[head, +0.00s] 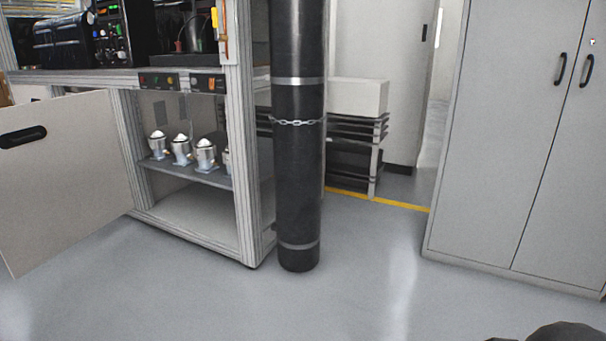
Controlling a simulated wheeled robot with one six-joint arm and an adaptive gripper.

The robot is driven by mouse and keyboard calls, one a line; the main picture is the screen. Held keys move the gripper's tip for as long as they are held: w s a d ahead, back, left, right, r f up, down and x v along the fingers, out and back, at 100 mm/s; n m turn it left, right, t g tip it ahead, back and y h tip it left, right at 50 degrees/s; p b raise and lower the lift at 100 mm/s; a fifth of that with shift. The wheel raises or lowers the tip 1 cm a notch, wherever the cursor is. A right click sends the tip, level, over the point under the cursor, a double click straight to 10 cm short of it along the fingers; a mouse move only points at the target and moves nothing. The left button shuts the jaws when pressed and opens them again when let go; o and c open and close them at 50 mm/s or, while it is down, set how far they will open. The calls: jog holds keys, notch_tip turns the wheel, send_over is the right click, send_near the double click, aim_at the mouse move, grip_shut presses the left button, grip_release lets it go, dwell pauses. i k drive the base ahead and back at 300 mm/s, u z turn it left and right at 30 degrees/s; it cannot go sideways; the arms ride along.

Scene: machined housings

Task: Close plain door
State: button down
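A plain light-grey door (65,185) with a dark recessed handle (22,137) stands wide open at the left of the head view. It hangs from the left post of an aluminium-framed workbench (245,200), swung out toward me and to the left. The opening beside it shows a shelf (195,174) with several shiny metal housings and a clear lower compartment. My gripper is not in view. A dark rounded shape at the bottom right edge cannot be made out.
A tall black cylinder (298,170) with a chain stands right of the bench. A grey two-door cabinet (520,140) is shut at the right. A rack (365,150) with a white box (358,97) stands behind. The grey floor (200,290) in front is clear.

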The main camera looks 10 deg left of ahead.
aim_at(63, 179)
jog(key=i, duration=0.7)
jog(key=u, duration=2.35)
jog(key=i, duration=1.9)
jog(key=u, duration=0.4)
jog(key=i, duration=1)
jog(key=z, duration=0.3)
